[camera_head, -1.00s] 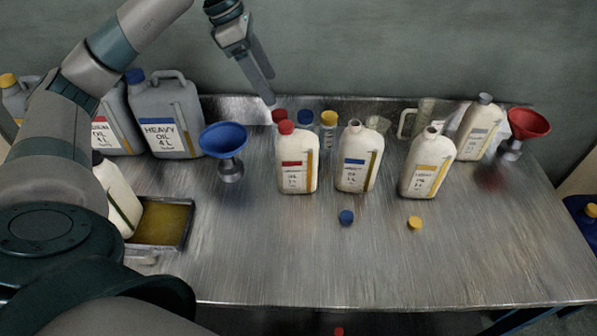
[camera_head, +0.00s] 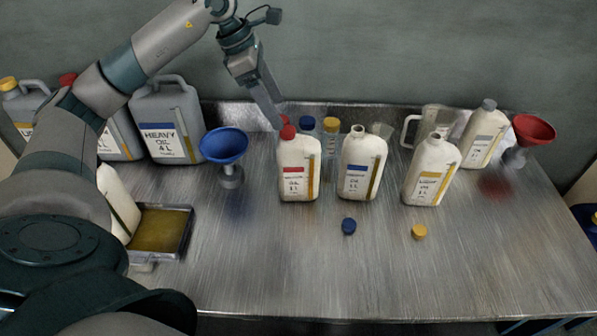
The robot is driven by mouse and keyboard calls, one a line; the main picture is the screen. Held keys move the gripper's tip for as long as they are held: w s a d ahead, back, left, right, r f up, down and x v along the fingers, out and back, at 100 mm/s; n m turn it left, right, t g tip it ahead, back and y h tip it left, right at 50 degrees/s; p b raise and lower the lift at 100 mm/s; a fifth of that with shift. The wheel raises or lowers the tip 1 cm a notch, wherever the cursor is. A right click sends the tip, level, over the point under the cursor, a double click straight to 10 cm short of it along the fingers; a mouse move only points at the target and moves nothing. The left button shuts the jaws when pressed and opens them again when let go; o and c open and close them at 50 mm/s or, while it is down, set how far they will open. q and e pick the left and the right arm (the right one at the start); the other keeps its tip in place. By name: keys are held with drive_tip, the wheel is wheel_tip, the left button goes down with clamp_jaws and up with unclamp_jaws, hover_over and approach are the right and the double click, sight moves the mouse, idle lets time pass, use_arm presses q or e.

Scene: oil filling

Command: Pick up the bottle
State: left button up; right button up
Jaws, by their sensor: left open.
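Several white one-litre oil bottles stand upright on the metal table. The red-labelled bottle (camera_head: 297,172) has its red cap on. The blue-labelled bottle (camera_head: 358,170) and the yellow-labelled bottle (camera_head: 428,178) are uncapped. A grey-capped bottle (camera_head: 482,138) stands at the back right. My left gripper (camera_head: 276,124) hangs from above with its fingers pointing down, at the red cap's upper left. It is open and holds nothing visible. I cannot tell whether a finger touches the cap, and one finger largely hides the other. My right gripper is out of view.
Blue (camera_head: 224,147) and red (camera_head: 532,132) funnels stand on the table (camera_head: 270,275). Large grey jugs (camera_head: 167,118) line the back left. A tray of oil (camera_head: 160,231) lies at left. Loose blue (camera_head: 348,226) and yellow (camera_head: 419,231) caps lie in front.

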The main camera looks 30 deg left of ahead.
sight(289, 130)
use_arm(q)
drive_tip(key=p+x, duration=0.1)
drive_tip(key=x, duration=0.2)
drive_tip(key=p+x, duration=0.1)
drive_tip(key=x, duration=0.4)
drive_tip(key=shift+w+f+p, duration=0.1)
drive_tip(key=shift+f+p, duration=0.05)
drive_tip(key=shift+p, duration=0.25)
drive_tip(key=shift+w+d+f, duration=0.1)
drive_tip(key=shift+d+f, duration=0.1)
drive_tip(key=shift+f, duration=0.35)
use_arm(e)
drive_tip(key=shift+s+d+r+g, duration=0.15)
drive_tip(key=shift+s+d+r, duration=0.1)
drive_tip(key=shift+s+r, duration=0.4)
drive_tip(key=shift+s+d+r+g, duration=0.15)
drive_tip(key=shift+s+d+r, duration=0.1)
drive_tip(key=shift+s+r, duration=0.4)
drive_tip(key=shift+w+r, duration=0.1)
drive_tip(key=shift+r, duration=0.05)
